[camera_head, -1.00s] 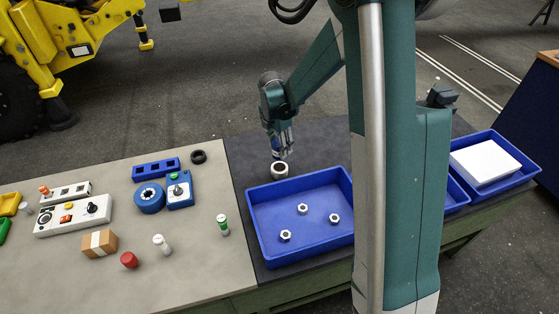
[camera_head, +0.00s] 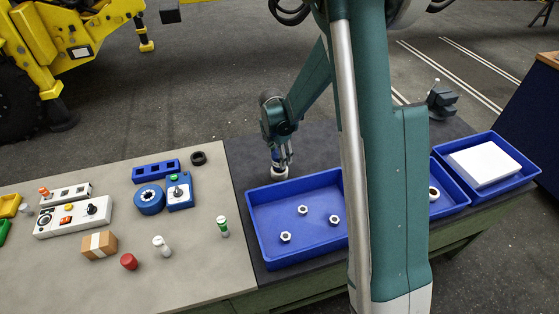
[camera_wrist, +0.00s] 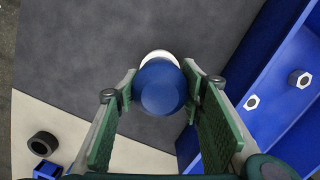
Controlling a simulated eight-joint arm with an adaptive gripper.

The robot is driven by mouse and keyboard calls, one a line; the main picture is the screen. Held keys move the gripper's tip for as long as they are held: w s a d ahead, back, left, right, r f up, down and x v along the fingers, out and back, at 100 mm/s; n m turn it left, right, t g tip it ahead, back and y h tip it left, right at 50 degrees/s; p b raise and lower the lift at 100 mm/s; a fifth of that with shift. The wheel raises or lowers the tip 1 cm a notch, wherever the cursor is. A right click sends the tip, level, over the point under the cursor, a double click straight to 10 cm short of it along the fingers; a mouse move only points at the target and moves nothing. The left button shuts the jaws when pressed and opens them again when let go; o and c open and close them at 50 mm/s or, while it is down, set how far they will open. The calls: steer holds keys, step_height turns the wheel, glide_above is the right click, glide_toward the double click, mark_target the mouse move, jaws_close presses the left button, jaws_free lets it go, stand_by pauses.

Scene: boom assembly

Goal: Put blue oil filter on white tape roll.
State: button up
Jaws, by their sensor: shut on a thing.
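The blue oil filter (camera_wrist: 162,88) is between the two green finger pads in the wrist view, and my gripper (camera_wrist: 160,92) is shut on it. Its round blue end faces the wrist camera. The white tape roll (camera_wrist: 158,55) shows as a white rim just beyond the filter, mostly hidden by it. In the head view the roll (camera_head: 279,174) lies on the dark mat behind the blue tray, directly under my gripper (camera_head: 281,164). The filter is over the roll, and I cannot tell whether they touch.
A blue tray (camera_head: 262,222) with several nuts (camera_head: 303,210) stands close in front of the roll. A black ring (camera_head: 198,158) lies to the left. A second blue tray (camera_head: 520,172) holds a white block (camera_head: 484,163). Dark mat around the roll is clear.

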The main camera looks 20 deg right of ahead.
steer(key=shift+f, duration=0.9)
steer(key=shift+f, duration=0.15)
steer(key=o, duration=1.1)
steer(key=shift+c, duration=0.2)
steer(key=shift+r, duration=0.2)
steer(key=shift+s+a+r, duration=0.1)
steer(key=shift+a+r, duration=0.1)
steer(key=shift+r, duration=1.75)
steer(key=shift+s+a+r, duration=0.15)
steer(key=shift+a+r, duration=0.1)
steer(key=shift+r, duration=1.75)
steer(key=shift+s+a+r, duration=0.1)
steer(key=shift+a+r, duration=0.1)
steer(key=shift+r, duration=1.75)
